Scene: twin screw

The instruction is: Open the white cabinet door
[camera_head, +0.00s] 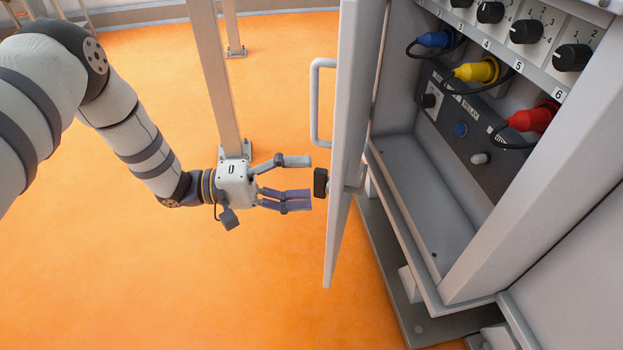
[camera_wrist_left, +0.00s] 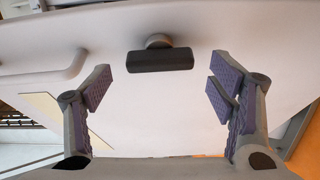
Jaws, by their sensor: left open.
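The white cabinet door (camera_head: 350,110) stands swung well out from the cabinet, seen nearly edge-on in the head view. It fills much of the left wrist view (camera_wrist_left: 180,110). A pale bar handle (camera_head: 315,105) is on its outer face, also in the left wrist view (camera_wrist_left: 50,75). A black latch knob (camera_head: 320,182) sits lower on the door; it is the dark bar in the left wrist view (camera_wrist_left: 160,61). My left gripper (camera_head: 311,180) is open, its fingers pointing at the knob, with the knob ahead of and between the fingertips, apparently not gripped. My right gripper is not in view.
The open cabinet (camera_head: 430,200) holds blue (camera_head: 438,39), yellow (camera_head: 476,71) and red (camera_head: 530,118) plugs below a row of black dials. A metal post (camera_head: 215,80) stands behind my left gripper. The orange floor (camera_head: 200,290) is clear in front.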

